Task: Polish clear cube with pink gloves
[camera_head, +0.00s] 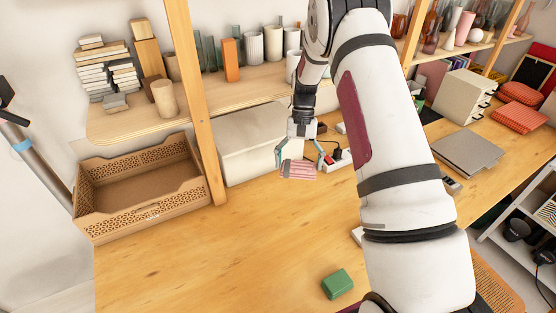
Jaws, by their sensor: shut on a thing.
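My gripper (301,161) points down over the middle of the wooden table, in front of a cream box. Its teal fingers are shut on a pink striped cloth-like thing (299,172), which looks like the pink gloves. I cannot tell whether it touches the table. I cannot make out a clear cube; my arm hides part of the table to the right.
A green block (337,284) lies near the front of the table (190,255). A brown perforated crate (140,216) stands at left, beside a wooden post (196,100) and the cream box (247,148). A grey laptop-like slab (472,152) lies at right. The front left is clear.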

